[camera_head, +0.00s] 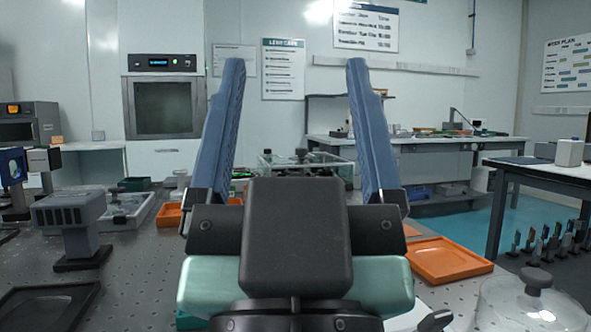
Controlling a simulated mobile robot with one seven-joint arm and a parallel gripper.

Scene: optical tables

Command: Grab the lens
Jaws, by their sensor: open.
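My gripper (293,70) fills the middle of the view, with its two long blue fingers spread wide apart. Nothing shows between the fingers except the far room. No lens can be made out for certain. A dark mount with a round bluish face (13,167) stands at the far left edge and may hold a lens, well to the left of my gripper. The gripper body hides the middle of the perforated optical table (140,275).
A grey finned block on a post (70,215) stands at left, behind a black tray (45,305). An orange tray (448,260) and a clear glass dome (520,308) sit at right. Several small mounted optics (550,245) stand far right. Bare table shows at centre left.

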